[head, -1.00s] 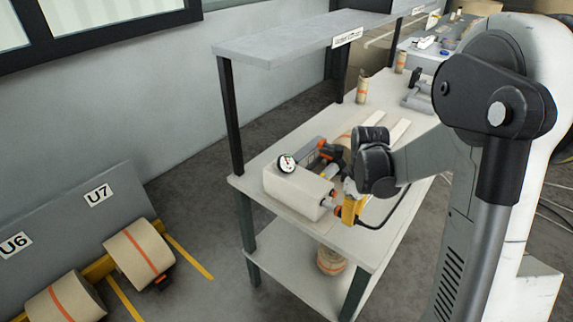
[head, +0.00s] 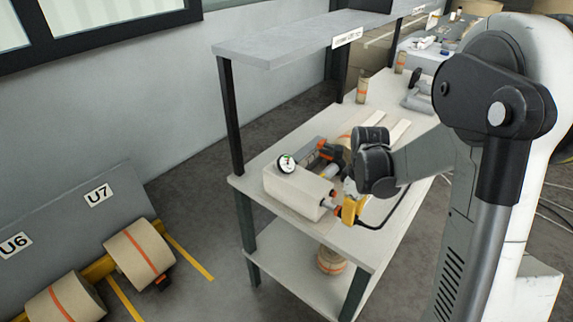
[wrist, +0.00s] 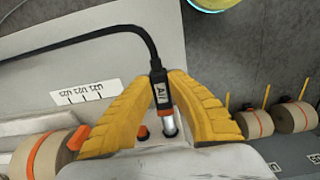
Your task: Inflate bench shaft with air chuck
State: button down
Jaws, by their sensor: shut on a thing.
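My gripper (head: 349,208) is low over the near end of the bench. In the wrist view its yellow fingers (wrist: 160,92) are shut on the air chuck (wrist: 158,90), a black body labelled "Air" with a silver tip and a black hose. The silver tip points at the edge of a cream block (head: 295,192); whether it touches anything is unclear. A round gauge (head: 286,164) stands on this block, its reading too small to tell. A dark shaft with orange parts (head: 325,150) lies behind the block, partly hidden by my wrist. I cannot tell which part is its valve.
The grey bench (head: 262,165) has a raised shelf (head: 290,38) on black posts. Pale strips and a small roll (head: 362,90) lie farther back. Another roll (head: 331,261) is on the lower shelf.

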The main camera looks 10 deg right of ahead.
jog(key=shift+s+d, duration=0.9)
jog(key=shift+s, duration=0.3)
jog(key=shift+s+d, duration=0.9)
jog(key=shift+s, duration=0.25)
